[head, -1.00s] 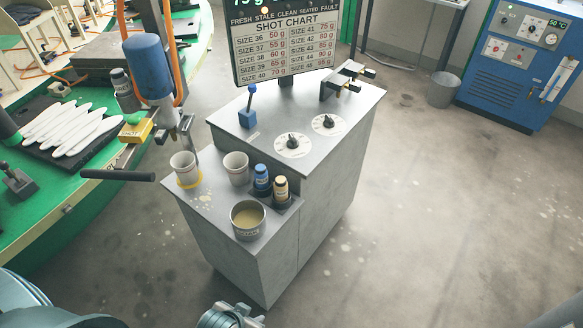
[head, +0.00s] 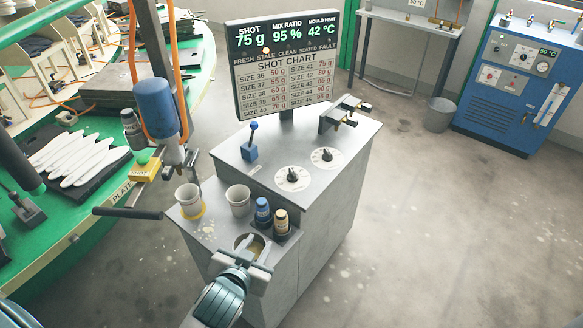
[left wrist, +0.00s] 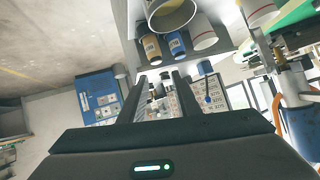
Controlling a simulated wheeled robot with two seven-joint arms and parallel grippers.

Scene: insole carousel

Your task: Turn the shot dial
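Two white round dials with black knobs sit on the grey cabinet top: a nearer dial (head: 292,178) and a farther dial (head: 326,157). Their labels are too small to read, so I cannot tell which is the shot dial. The display (head: 290,40) reads shot 75 g, mix ratio 95 % and mould heat 42 °C. My left gripper (head: 250,246) is over the metal pot on the lower shelf, short of both dials and touching neither. In the left wrist view its two fingers (left wrist: 158,82) are apart with nothing gripped. My right gripper is not in view.
A blue bottle (head: 262,212) and a yellow-brown bottle (head: 281,222) stand between my gripper and the dials. Two cups (head: 238,200) are to the left. A blue-knobbed lever (head: 250,150) stands left of the dials. The metal pot (left wrist: 170,14) is partly hidden in the head view.

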